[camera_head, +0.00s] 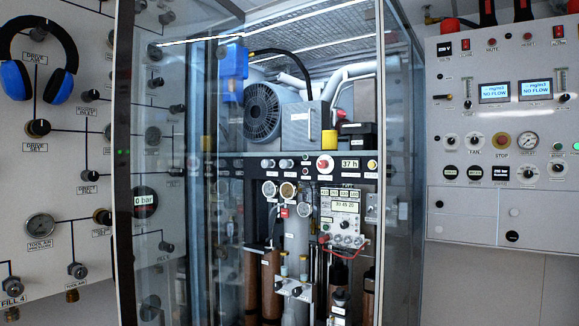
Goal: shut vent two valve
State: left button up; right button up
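A white fill panel (60,190) covers the left side of the view and carries several black valve knobs joined by black lines. One knob (38,128) sits above a "DRIVE" label, and another knob (89,176) is lower right of it. More knobs show through the glass of the cabinet, such as one at the panel's right part (177,109). I cannot read a "vent two" label on any of them, so I cannot tell which is that valve or whether it is open. Neither of my grippers is in view.
A glass-walled cabinet (124,160) with a compressor (263,112) and gauges fills the middle. Blue-and-black ear defenders (62,85) hang on the left panel. A control panel (470,215) with two "NO FLOW" displays and a stop button (501,141) is at right.

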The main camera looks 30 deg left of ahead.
aim_at(283, 164)
jog(key=u, duration=0.35)
jog(key=i, duration=2)
jog(key=u, duration=0.4)
